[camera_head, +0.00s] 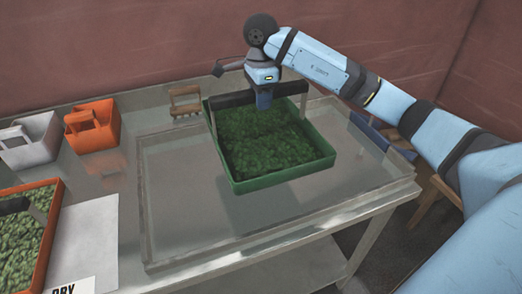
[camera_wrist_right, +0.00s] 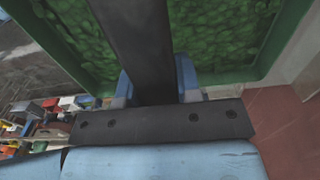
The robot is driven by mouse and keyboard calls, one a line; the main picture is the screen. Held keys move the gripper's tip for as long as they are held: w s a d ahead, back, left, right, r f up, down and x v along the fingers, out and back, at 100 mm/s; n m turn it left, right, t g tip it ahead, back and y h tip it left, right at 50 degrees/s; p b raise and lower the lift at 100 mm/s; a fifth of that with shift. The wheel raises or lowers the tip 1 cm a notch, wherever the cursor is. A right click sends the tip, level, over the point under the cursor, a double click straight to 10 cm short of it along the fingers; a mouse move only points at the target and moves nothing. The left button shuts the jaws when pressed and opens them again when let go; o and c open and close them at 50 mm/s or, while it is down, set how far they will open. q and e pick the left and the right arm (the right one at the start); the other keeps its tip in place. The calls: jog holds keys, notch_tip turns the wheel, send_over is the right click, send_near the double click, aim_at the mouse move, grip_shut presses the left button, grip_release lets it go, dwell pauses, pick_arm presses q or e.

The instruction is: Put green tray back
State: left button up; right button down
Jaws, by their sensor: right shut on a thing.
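The green tray (camera_head: 285,176), full of green leafy pieces, is over the clear shallow bin on the table in the head view. It looks raised, but I cannot tell the gap beneath it. Its dark handle (camera_head: 234,98) spans the tray's far part. My right gripper (camera_head: 264,98) is shut on this handle from above. In the right wrist view, the fingers of my right gripper (camera_wrist_right: 155,85) sit on both sides of the dark handle bar (camera_wrist_right: 140,40), with the green tray's rim (camera_wrist_right: 225,76) behind them. My left gripper is not in view.
A clear shallow bin (camera_head: 148,215) covers much of the table (camera_head: 118,160). An orange bin (camera_head: 92,125) and a white bin (camera_head: 30,140) stand at the back left. An orange tray (camera_head: 45,228) of green pieces and a white sheet (camera_head: 92,240) lie at the front left.

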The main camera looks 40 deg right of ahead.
aim_at(261, 135)
notch_tip(261, 135, down, 10)
jog(key=shift+r+p, duration=0.25)
jog(key=shift+p, duration=0.25)
jog(key=shift+f, duration=2.6)
jog(key=shift+f, duration=0.15)
jog(key=c, duration=0.8)
grip_release()
jog(key=shift+r, duration=0.3)
notch_tip(261, 135, up, 12)
jog(key=shift+f+b, duration=0.15)
jog(key=shift+b, duration=0.55)
